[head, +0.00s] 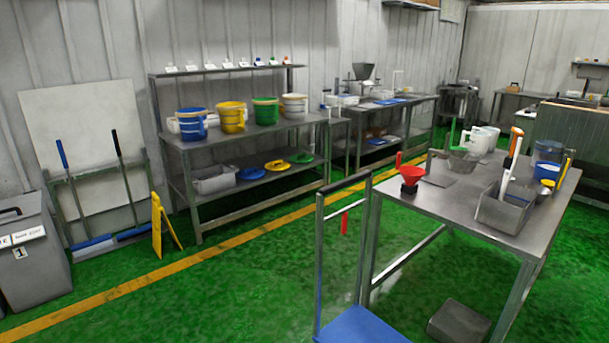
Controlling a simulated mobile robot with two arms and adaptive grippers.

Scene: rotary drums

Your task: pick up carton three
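I cannot make out any carton marked three in the head view. A small brown box (513,87) stands on the far back bench, too small to identify. White box-like items (342,100) sit on the bench along the back wall; I cannot tell whether they are cartons. Neither my left nor my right gripper is in view.
A blue-based metal-framed trolley or chair (358,327) stands in front. Shelving (240,139) with coloured buckets lines the wall. Green floor (225,290) is clear left of centre.

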